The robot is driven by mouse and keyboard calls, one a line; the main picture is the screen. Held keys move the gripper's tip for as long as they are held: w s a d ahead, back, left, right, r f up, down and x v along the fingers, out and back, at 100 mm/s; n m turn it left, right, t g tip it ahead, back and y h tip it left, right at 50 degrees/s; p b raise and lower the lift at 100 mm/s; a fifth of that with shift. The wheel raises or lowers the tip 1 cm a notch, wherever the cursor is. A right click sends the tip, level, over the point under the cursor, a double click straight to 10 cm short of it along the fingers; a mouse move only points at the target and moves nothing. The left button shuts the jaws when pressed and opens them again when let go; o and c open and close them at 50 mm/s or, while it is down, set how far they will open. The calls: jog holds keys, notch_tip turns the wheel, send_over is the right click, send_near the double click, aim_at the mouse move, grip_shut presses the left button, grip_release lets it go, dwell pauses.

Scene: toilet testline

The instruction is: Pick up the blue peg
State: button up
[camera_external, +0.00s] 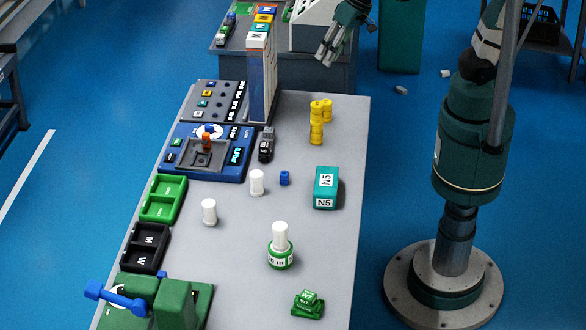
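A small blue peg (284,178) stands on the grey table, right of a white cylinder and left of a teal box. My gripper (325,60) hangs at the top of the view, in front of the dark bench behind the table, well away from the peg and apart from it. Its fingers point down and to the left. They are too small here to tell whether they are open or shut. I see nothing held between them.
White cylinders (257,182), a teal N5 box (326,187), a green-based bottle (280,250) and yellow cylinders (317,122) stand around the peg. A blue test panel (234,165) and tall upright box (262,82) flank the left. Bare table (335,245) lies right.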

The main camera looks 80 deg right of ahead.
jog(key=w+a+f+m+g, duration=0.3)
jog(key=w+a+f+m, duration=0.3)
jog(key=w+a+f, duration=0.5)
jog(key=m+g+b, duration=0.2)
jog(key=m, duration=0.4)
send_over(284, 171)
jog(key=shift+h, duration=0.4)
jog(key=f, duration=1.2)
jog(key=shift+d+f, duration=0.2)
jog(key=shift+d, duration=0.1)
jog(key=shift+a+f, duration=0.35)
jog(key=shift+f, duration=0.15)
jog(key=shift+f, duration=1.3)
jog(key=shift+f, duration=0.1)
jog(key=shift+d+f+b, duration=0.1)
jog(key=shift+f+b, duration=0.25)
jog(key=shift+f, duration=2.15)
